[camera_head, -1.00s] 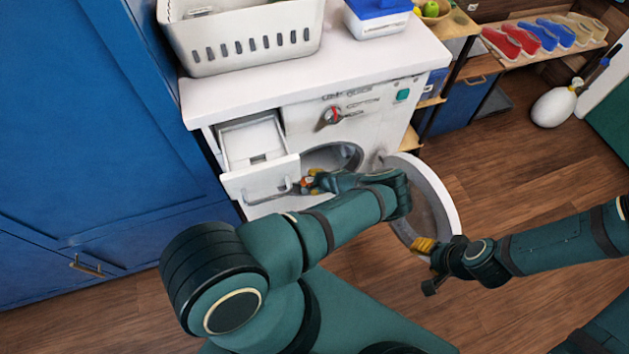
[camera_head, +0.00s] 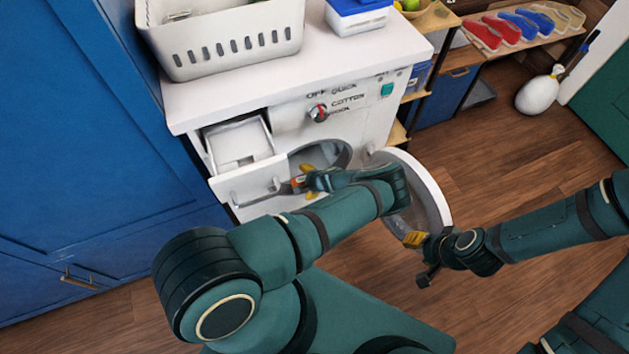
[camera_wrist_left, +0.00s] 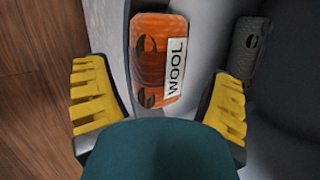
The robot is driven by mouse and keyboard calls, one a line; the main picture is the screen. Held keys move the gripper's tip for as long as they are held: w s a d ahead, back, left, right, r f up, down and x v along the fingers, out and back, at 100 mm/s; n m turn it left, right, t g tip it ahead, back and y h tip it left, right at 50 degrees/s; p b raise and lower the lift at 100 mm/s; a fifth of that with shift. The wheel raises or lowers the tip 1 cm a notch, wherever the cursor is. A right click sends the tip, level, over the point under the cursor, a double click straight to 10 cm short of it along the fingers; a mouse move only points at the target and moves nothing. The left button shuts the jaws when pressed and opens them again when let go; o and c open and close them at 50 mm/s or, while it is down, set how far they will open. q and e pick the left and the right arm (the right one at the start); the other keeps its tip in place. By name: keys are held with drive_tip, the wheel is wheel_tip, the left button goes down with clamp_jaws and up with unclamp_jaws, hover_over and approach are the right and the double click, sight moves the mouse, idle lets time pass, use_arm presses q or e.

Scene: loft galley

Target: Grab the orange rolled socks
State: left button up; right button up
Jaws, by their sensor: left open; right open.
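The orange rolled socks (camera_wrist_left: 148,55) carry a white WOOL label and lie at the pale rim of the washer opening in the left wrist view. A small orange patch of them (camera_head: 297,184) shows in the head view. My left gripper (camera_wrist_left: 157,85) is open, its yellow-padded fingers to either side of the near end of the socks, with a gap on both sides. In the head view, my left gripper (camera_head: 302,177) is at the drum opening, partly hidden by its own arm. My right gripper (camera_head: 420,257) is open near the lower edge of the round door.
A dark grey rolled pair (camera_wrist_left: 246,50) lies to the right inside the drum. The round washer door (camera_head: 432,190) stands open beside my left forearm. The detergent drawer (camera_head: 246,182) is pulled out left of the opening. A white basket (camera_head: 235,45) stands on top.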

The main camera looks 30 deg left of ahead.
use_arm(q)
drive_tip(key=v, duration=1)
drive_tip(key=shift+r, duration=0.1)
